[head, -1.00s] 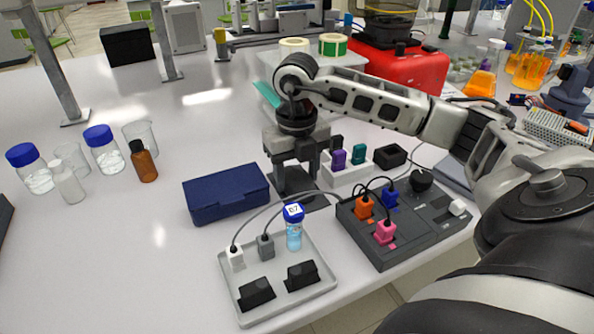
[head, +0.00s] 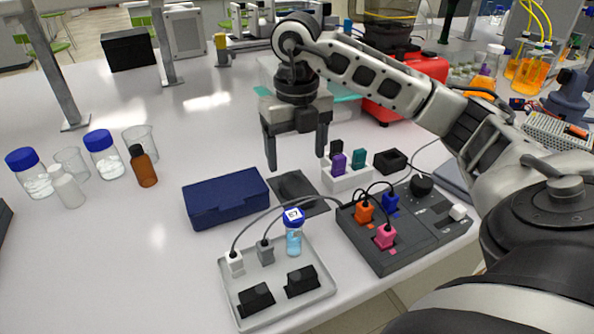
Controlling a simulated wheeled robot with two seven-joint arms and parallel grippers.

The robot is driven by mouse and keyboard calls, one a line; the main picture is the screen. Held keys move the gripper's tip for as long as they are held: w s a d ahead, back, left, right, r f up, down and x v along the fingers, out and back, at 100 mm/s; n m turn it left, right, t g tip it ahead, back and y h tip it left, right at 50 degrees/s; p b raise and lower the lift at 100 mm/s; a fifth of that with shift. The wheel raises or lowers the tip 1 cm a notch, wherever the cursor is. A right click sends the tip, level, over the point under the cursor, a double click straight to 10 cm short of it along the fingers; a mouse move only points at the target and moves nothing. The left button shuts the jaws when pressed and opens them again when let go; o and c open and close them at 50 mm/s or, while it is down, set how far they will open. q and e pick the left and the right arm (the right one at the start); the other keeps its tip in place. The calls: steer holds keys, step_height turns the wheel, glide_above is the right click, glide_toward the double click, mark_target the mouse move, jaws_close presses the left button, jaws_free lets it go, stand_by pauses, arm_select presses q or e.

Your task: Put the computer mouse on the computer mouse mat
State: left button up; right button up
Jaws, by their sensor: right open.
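The dark grey computer mouse (head: 292,185) rests on the dark mouse mat (head: 312,207), between the blue case and the small white rack. My right gripper (head: 296,162) is above the mouse, pointing down. Its two fingers are apart with nothing between them, and it does not touch the mouse. My left gripper is not in view.
A blue case (head: 226,196) is left of the mat. A white rack (head: 346,180) with coloured plugs is to its right. A grey tray (head: 322,286) with a blue-capped vial and a dark control panel (head: 405,240) lie in front. Bottles stand far left.

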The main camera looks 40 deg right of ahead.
mark_target(297, 180)
steer(key=shift+r+p, duration=0.7)
steer(key=shift+r, duration=2.05)
